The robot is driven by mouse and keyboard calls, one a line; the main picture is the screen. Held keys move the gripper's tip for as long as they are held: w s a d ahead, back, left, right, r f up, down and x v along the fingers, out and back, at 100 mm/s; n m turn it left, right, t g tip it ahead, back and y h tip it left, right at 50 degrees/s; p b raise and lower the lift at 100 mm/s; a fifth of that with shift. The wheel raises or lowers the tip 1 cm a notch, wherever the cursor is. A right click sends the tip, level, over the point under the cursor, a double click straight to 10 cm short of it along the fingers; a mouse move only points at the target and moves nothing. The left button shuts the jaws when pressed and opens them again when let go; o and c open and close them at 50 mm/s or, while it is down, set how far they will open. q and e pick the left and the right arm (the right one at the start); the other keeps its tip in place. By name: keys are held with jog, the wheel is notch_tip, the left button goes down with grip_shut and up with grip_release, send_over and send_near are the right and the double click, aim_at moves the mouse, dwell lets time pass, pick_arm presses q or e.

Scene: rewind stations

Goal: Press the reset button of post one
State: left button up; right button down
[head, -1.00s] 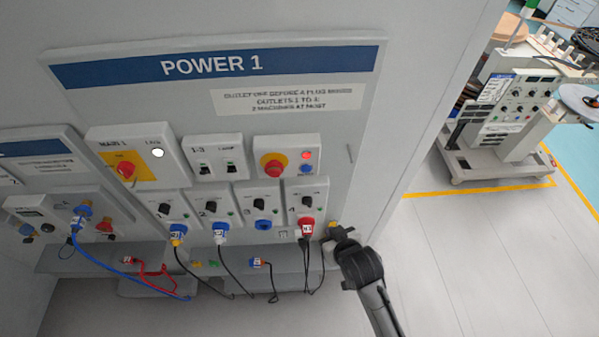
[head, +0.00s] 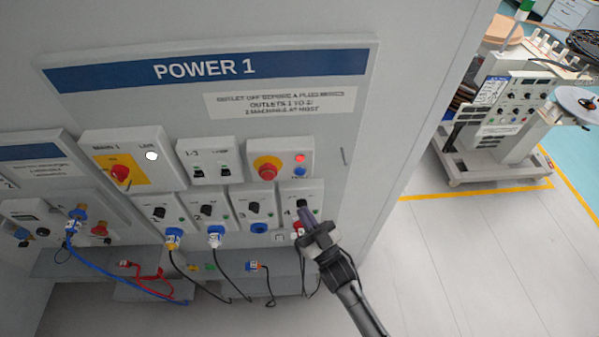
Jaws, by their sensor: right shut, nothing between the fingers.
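The POWER 1 post (head: 330,130) is a grey panel with a blue title strip. On its right box sit a red mushroom button on yellow (head: 266,168), a lit red lamp (head: 300,158) and, below the lamp, a small blue button (head: 299,172). My right gripper (head: 303,213) is shut and empty, in front of the outlet 4 box, below the blue button in the picture. It hides part of that box and most of the red plug there. Whether its tips touch the box I cannot tell. My left gripper is out of view.
Outlets 1 and 2 hold plugs (head: 173,238) with hanging cables; outlet 3 (head: 258,227) shows a blue socket. Red and blue leads hang at the left over a grey shelf (head: 100,265). A wheeled machine (head: 510,130) stands at right beyond clear floor.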

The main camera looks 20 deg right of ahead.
aim_at(300, 172)
jog(key=shift+s+r+t+y, duration=0.3)
jog(key=shift+s+r+t, duration=0.2)
jog(key=shift+r, duration=0.2)
jog(key=shift+w, duration=0.1)
jog(key=w+d+b, duration=0.2)
jog(key=w+b, duration=0.1)
jog(key=w, duration=0.5)
jog(key=shift+w+d+b, duration=0.15)
jog(key=shift+d+b, duration=0.1)
jog(key=shift+b, duration=0.1)
dwell(0.4)
dwell(0.6)
dwell(0.8)
